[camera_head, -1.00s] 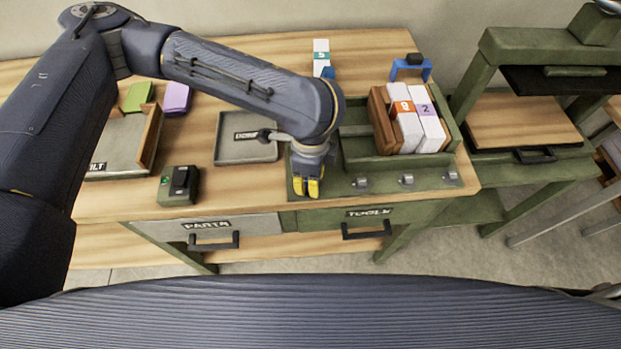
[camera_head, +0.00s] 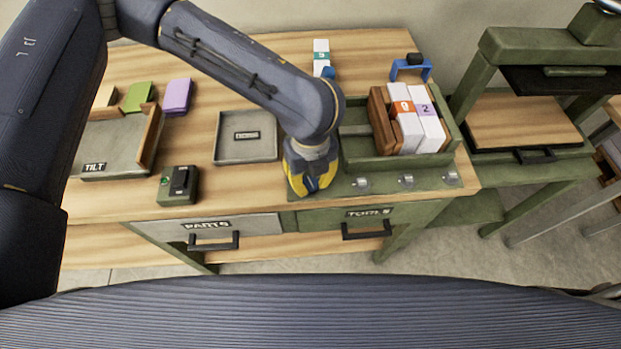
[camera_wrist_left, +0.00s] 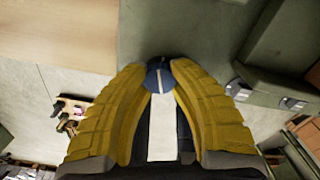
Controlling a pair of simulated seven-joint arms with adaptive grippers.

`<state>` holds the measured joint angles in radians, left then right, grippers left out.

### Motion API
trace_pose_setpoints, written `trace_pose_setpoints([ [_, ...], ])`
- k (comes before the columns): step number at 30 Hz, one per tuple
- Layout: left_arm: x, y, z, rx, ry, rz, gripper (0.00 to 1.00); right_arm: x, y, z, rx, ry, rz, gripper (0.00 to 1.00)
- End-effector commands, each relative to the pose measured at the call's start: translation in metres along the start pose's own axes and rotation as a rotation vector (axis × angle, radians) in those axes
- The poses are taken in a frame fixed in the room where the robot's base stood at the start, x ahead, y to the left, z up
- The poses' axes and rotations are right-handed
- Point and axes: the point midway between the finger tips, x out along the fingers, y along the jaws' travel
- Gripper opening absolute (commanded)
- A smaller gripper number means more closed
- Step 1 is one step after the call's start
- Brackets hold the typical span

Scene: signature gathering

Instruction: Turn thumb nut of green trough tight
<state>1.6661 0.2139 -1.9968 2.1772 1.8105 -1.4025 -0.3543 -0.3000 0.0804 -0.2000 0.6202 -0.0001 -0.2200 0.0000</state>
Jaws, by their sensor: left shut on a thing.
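The green trough (camera_head: 384,163) stands on the right part of the bench and holds white and brown blocks. Along its front strip, three grey thumb nuts show: left (camera_head: 361,182), middle (camera_head: 406,180) and right (camera_head: 451,177). My left gripper (camera_head: 310,189) points down at the strip's left end, left of these nuts. In the left wrist view, its yellow fingers (camera_wrist_left: 158,78) are shut on a dark blue round knob (camera_wrist_left: 153,78) with a pale line across it, seemingly another thumb nut. The head view hides this knob behind the fingers. My right gripper is not in view.
A grey tray (camera_head: 246,160) and a small box with a black switch (camera_head: 179,186) lie left of my gripper. A tilt tray (camera_head: 118,172) stands farther left. A green press (camera_head: 530,118) stands at the right. Drawers sit below the bench's front edge.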

Motion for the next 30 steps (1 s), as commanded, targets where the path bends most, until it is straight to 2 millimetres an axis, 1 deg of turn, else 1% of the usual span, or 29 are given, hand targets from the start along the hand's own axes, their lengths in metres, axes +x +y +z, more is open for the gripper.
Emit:
trace_pose_setpoints([
  [6, -0.0003, -0.0002, 0.0003, 0.16, -0.002, 0.0, 0.0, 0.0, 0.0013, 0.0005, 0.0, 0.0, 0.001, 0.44],
  [13, 0.0, -0.0001, 0.0001, 0.276, -0.001, 0.0, 0.0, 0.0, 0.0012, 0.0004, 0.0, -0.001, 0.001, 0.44],
  [21, 0.0, 0.0001, 0.0002, 0.339, -0.001, 0.0, 0.0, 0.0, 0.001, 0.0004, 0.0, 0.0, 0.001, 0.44],
  [30, 0.0, 0.0, 0.0002, 0.349, -0.001, 0.0, 0.0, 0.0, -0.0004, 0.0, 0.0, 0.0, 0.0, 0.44],
])
